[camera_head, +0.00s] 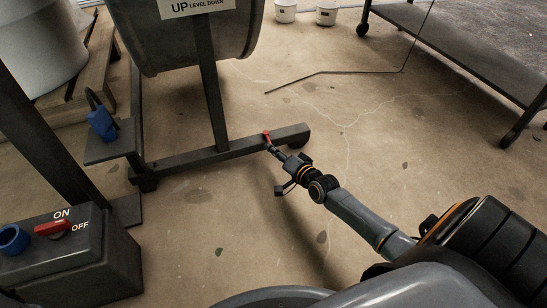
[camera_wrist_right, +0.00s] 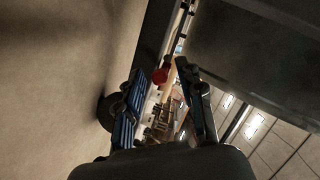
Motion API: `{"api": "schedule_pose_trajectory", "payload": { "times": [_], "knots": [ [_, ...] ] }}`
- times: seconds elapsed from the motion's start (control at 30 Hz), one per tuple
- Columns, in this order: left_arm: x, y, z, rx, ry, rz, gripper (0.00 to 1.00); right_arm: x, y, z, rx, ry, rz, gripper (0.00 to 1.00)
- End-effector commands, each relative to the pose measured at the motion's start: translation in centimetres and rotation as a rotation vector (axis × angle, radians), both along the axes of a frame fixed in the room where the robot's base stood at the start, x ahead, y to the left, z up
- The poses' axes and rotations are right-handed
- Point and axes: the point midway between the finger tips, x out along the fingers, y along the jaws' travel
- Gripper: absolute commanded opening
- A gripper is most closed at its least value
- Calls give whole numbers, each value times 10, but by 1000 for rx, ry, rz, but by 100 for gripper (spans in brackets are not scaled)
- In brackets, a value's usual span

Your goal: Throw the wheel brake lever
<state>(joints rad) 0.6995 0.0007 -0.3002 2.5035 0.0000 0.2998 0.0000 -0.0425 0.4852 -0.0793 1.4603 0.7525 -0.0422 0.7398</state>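The wheel brake lever (camera_head: 267,134) is a small red-ended lever at the frame's foot bar (camera_head: 230,150), close to a caster wheel (camera_head: 299,138). In the right wrist view its red knob (camera_wrist_right: 160,76) shows between the two fingertips. My right gripper (camera_head: 271,148) reaches down to the lever from the lower right. Its fingers (camera_wrist_right: 160,68) are apart in the wrist view, with a gap visible around the knob. Whether a finger touches the knob cannot be told. My left gripper is not in view.
A dark drum (camera_head: 185,40) hangs on the frame above. A switch box (camera_head: 75,262) with a red ON/OFF handle stands at lower left. A blue plug (camera_head: 102,122) sits on a small shelf. A wheeled cart (camera_head: 470,55) is at upper right. The floor between is mostly clear.

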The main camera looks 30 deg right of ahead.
Motion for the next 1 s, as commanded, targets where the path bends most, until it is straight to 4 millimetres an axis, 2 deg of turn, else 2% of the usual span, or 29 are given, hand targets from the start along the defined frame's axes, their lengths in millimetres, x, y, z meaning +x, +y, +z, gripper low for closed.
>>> {"api": "schedule_pose_trajectory", "payload": {
  "times": [0.13, 0.43, 0.47, 0.63, 1.0],
  "knots": [
    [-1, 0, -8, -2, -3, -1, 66, 10, 0, -3, 0, -1, -1, 38],
    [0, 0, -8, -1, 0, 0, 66, 12, 0, -2, 0, 1, -1, 38],
    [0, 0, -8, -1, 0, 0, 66, 12, 0, -2, 0, 1, -1, 36],
    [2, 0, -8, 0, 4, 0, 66, 12, 0, -2, 0, 1, -1, 1],
    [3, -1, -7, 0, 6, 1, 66, 13, 0, -2, 0, 0, -4, 0]
  ]
}}
